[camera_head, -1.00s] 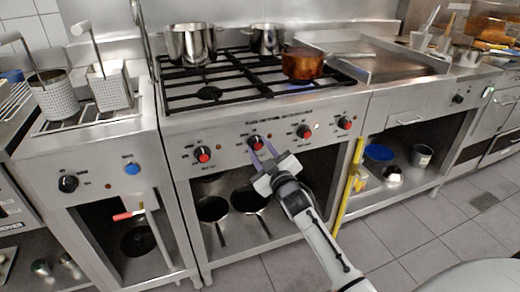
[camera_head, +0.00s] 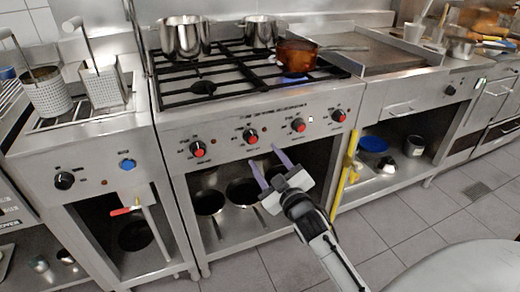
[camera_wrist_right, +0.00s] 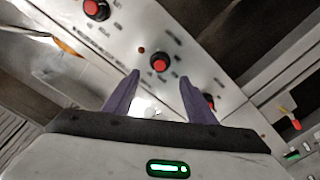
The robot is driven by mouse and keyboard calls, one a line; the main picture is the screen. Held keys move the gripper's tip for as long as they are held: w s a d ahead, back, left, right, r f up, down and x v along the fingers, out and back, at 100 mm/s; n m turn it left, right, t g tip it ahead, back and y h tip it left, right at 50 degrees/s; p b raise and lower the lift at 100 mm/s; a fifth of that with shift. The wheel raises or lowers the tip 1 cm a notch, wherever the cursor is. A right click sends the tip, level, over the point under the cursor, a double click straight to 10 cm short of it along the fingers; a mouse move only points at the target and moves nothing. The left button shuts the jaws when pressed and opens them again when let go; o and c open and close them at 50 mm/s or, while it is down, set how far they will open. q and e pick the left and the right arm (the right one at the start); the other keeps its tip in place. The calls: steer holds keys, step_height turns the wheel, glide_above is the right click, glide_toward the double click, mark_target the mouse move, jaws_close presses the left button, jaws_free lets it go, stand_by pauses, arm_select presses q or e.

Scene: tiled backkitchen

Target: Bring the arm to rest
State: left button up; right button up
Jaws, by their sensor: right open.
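My right gripper (camera_head: 268,168) is open and empty in the head view, in front of the stove's lower opening and below the row of knobs. Its two purple fingers point up toward the front panel (camera_head: 225,137). In the right wrist view the fingers (camera_wrist_right: 158,95) stand apart with nothing between them, and a red knob (camera_wrist_right: 159,62) shows beyond them, apart from the fingertips. My left gripper is not in view.
Steel pots (camera_head: 185,38) stand on the stove. Dark pans (camera_head: 243,191) lie on the shelf below. A yellow bar (camera_head: 346,172) stands right of the gripper. Tiled floor is clear at right.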

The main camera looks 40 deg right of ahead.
steer(key=shift+v, duration=0.75)
steer(key=s+a+f+g+y+p, duration=0.2)
steer(key=s+a+f+g+y, duration=0.1)
steer(key=s+a+f, duration=0.6)
steer(key=s+a+f+m+g+y+p, duration=0.1)
steer(key=s+a+f+g+y, duration=0.3)
steer(key=s+a+f, duration=0.5)
steer(key=s+a+g+p, duration=0.1)
steer(key=s+a, duration=0.3)
steer(key=s, duration=0.2)
steer(key=shift+s+f+m+g, duration=0.3)
steer(key=shift+s+g, duration=0.1)
